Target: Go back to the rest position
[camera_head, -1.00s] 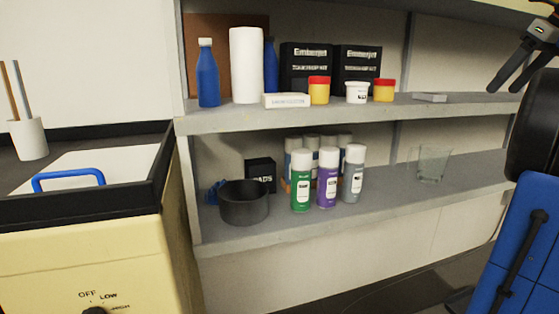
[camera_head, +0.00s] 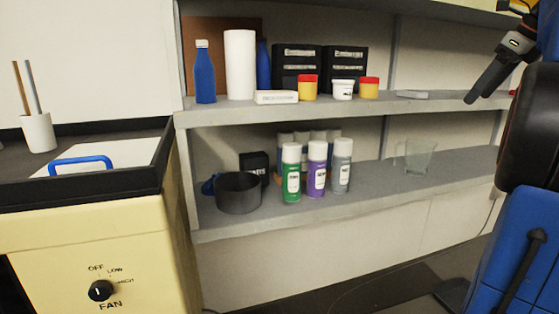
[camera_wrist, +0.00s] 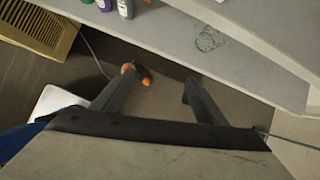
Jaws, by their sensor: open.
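My gripper (camera_head: 478,90) is at the upper right of the head view, in front of the right part of the shelves, pointing down and left. In the wrist view my gripper (camera_wrist: 158,85) shows two dark fingers spread apart with nothing held between them. Dark floor lies beyond the fingers, along with a small orange and dark object (camera_wrist: 135,74) near the left fingertip that I cannot identify.
The shelf unit (camera_head: 400,185) holds a black pot (camera_head: 238,193), spray cans (camera_head: 317,170), a clear glass (camera_head: 415,157), and bottles and tubs above. A cream fan cabinet (camera_head: 60,240) stands at left with a blue handle (camera_head: 82,160). Open floor lies below the shelves.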

